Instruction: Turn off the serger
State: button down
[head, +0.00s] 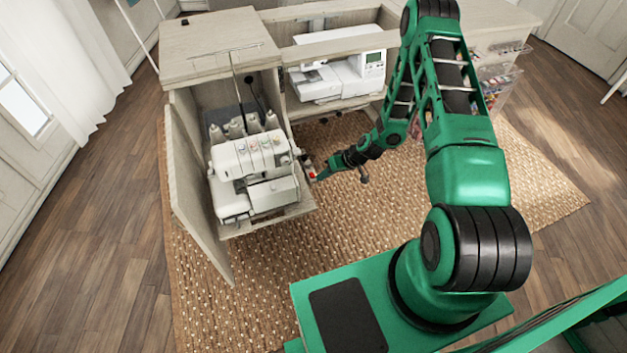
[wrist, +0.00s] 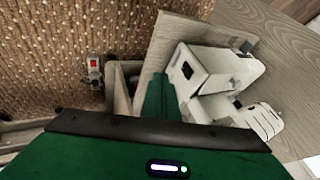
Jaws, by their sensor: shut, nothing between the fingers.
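The white serger (head: 250,160), with several thread spools on top, sits in the open left compartment of the cabinet. It also shows in the wrist view (wrist: 222,72), turned on its side in the picture. My gripper (head: 322,174) is at the serger's right side, near a small box with a red part (head: 311,174). In the wrist view a small grey box with a red switch-like part (wrist: 93,72) shows left of my gripper (wrist: 158,85), apart from it. My gripper is shut and empty. I cannot tell whether the red part is on or off.
The wooden cabinet (head: 220,40) has a door (head: 195,190) swung open on the left. A white sewing machine (head: 340,78) stands in the compartment behind. Clear drawers (head: 497,82) are at the right. The woven rug (head: 350,230) is clear in front.

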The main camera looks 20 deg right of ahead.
jog(key=d+v, duration=0.1)
jog(key=v, duration=0.5)
jog(key=shift+f, duration=0.3)
jog(key=shift+d, duration=0.15)
jog(key=s+d+r+m+g+h, duration=0.1)
jog(key=s+d+r+h, duration=0.2)
jog(key=r, duration=0.7)
jog(key=s+d+r+g, duration=0.1)
jog(key=s+d+r, duration=0.25)
jog(key=r, duration=0.55)
jog(key=s+d+r+m+g+h, duration=0.1)
jog(key=s+d+r+h, duration=0.2)
jog(key=r, duration=0.7)
jog(key=s+r+m, duration=0.2)
jog(key=s+r, duration=0.3)
jog(key=s, duration=0.3)
jog(key=s+r+m+g, duration=0.1)
jog(key=s+r+m, duration=0.1)
jog(key=s+r, duration=0.3)
jog(key=s+r+m, duration=0.1)
jog(key=s+r, duration=0.4)
jog(key=s, duration=0.7)
jog(key=shift+s+a+r+m, duration=0.25)
jog(key=shift+s+a+m, duration=0.1)
jog(key=shift+a+m, duration=0.05)
jog(key=shift+w+g, duration=0.15)
jog(key=shift+g, duration=0.15)
